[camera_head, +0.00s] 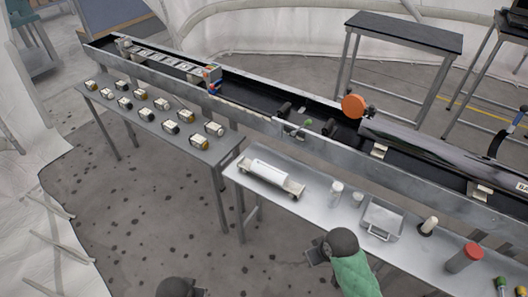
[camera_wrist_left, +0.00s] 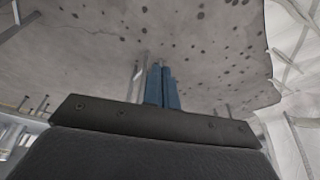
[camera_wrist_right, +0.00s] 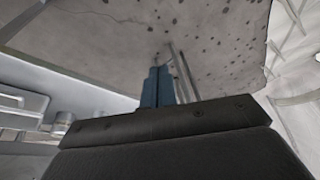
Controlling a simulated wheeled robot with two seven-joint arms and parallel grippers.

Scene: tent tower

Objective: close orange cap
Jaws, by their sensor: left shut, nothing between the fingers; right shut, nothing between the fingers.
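The orange cap (camera_head: 353,106) is a round disc at the left end of a long shiny grey tube (camera_head: 430,148) that lies along the conveyor trough. The disc stands up at the tube's end; I cannot tell how it is joined to it. My right gripper (camera_wrist_right: 158,72) is shut and empty, low in front of the near bench, well apart from the cap. My left gripper (camera_wrist_left: 161,68) is shut and empty; only part of its hand shows at the bottom edge of the head view. Neither wrist view shows the cap.
The near metal bench (camera_head: 320,205) carries a white roller (camera_head: 270,175), small bottles, a metal box (camera_head: 381,219) and a red-capped cylinder (camera_head: 465,258). A left table (camera_head: 165,145) holds several small blocks. The trough wall (camera_head: 300,140) stands between the bench and the tube.

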